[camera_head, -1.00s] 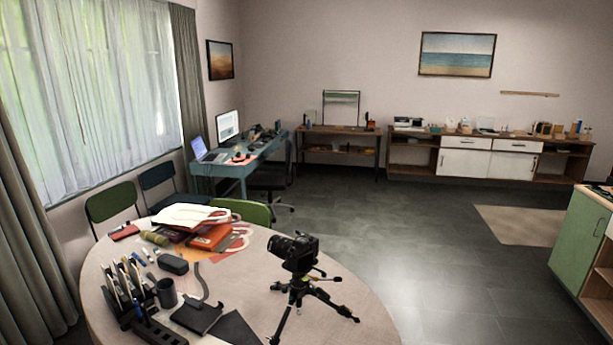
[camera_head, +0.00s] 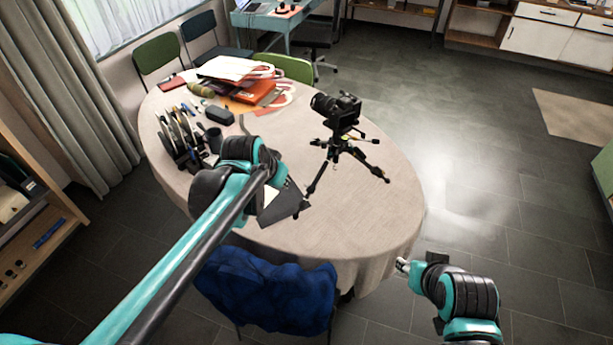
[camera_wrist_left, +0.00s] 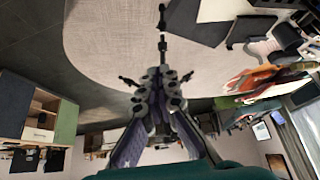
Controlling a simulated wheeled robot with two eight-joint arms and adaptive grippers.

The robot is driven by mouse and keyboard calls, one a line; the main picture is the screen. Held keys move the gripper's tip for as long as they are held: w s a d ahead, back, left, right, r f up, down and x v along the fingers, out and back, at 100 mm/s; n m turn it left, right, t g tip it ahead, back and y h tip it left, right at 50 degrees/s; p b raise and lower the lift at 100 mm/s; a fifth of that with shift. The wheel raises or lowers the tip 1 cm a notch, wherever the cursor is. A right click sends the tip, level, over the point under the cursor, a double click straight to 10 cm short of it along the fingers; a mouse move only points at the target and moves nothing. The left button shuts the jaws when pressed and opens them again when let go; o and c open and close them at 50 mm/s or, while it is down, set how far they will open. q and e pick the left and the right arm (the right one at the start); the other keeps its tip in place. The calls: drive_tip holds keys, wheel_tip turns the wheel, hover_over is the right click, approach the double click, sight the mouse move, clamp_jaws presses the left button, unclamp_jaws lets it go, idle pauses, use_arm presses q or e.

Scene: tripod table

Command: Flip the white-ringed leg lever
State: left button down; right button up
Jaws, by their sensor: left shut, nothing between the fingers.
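The black tripod (camera_head: 342,150) stands on the round table with its legs spread and a black camera (camera_head: 337,108) on top. Its leg levers are too small to tell apart, and I cannot make out a white ring. One leg (camera_wrist_left: 162,22) shows in the left wrist view beyond my left gripper (camera_wrist_left: 157,76), which is shut and empty and hides much of the tripod there. In the head view my left wrist is left of the tripod over the table, and hides most of that gripper. My right gripper (camera_head: 402,266) is low, off the table's right front edge; its fingers are unclear.
The table (camera_head: 375,215) holds a black folder (camera_head: 285,206), a pen organiser (camera_head: 178,138), a dark case (camera_head: 219,116) and a pile of papers and folders (camera_head: 255,90). A blue-covered chair (camera_head: 265,290) stands at the front. The tabletop right of the tripod is clear.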

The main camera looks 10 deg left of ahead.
use_arm(q)
drive_tip(key=w+d+f+m+p, duration=0.1)
drive_tip(key=w+f, duration=0.1)
drive_tip(key=w, duration=0.7)
drive_tip(key=m+h+p, duration=0.1)
drive_tip(key=m+p, duration=0.1)
hover_over(308, 186)
drive_tip(key=s+a, duration=0.2)
wheel_tip(308, 186, down, 5)
drive_tip(key=shift+d+r+g, duration=0.2)
drive_tip(key=shift+d+g, duration=0.05)
drive_tip(key=shift+g, duration=0.15)
use_arm(e)
wheel_tip(308, 186, up, 3)
